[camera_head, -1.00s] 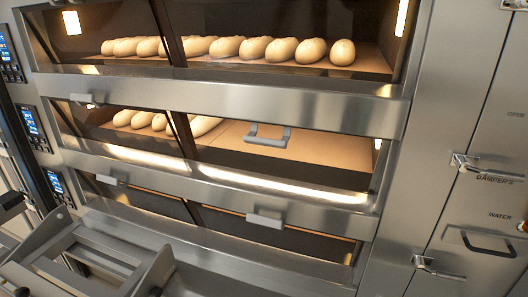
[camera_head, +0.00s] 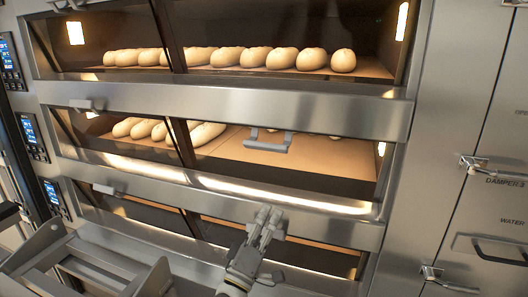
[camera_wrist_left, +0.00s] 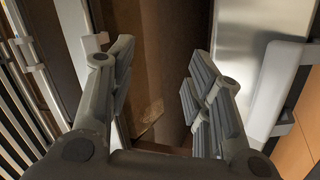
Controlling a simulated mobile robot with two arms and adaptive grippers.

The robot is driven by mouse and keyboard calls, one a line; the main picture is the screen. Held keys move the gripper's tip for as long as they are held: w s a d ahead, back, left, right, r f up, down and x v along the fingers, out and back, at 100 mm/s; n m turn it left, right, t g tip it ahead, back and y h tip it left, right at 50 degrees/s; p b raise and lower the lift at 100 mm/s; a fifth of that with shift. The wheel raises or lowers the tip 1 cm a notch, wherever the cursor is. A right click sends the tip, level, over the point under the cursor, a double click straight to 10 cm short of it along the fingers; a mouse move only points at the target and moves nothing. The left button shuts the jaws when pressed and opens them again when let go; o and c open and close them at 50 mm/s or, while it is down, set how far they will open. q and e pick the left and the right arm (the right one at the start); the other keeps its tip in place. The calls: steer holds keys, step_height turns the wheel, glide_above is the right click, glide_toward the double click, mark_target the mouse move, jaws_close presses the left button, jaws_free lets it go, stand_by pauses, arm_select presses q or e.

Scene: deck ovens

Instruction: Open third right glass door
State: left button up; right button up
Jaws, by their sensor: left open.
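The third right glass door (camera_head: 315,262) is the dark panel of the lowest deck in the head view. It looks shut. My left gripper (camera_head: 267,222) is in front of its top edge, open with nothing between the fingers, and hides the place of the door's handle. In the left wrist view the open fingers (camera_wrist_left: 158,75) face a brown, glassy surface. A pale grey bar handle (camera_wrist_left: 275,95) stands to the right, outside the fingers; I cannot tell which door it belongs to. My right gripper is not in view.
The second right door's grey handle (camera_head: 267,143) sticks out above the gripper. The third left door's handle (camera_head: 108,190) is farther left. A metal frame (camera_head: 90,260) stands at the lower left. Damper latches (camera_head: 472,163) project on the right. Loaves (camera_head: 270,57) lie in the top deck.

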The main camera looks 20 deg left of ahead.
mark_target(263, 149)
arm_select(q)
steer(key=a+r+n+t+y, duration=0.35)
steer(key=r+n, duration=0.25)
steer(key=r, duration=0.3)
steer(key=shift+t, duration=0.35)
steer(key=p+x, duration=0.2)
steer(key=x, duration=0.8)
steer(key=shift+s+d+r, duration=0.1)
steer(key=shift+r, duration=0.05)
steer(key=shift+c, duration=0.3)
jaws_close()
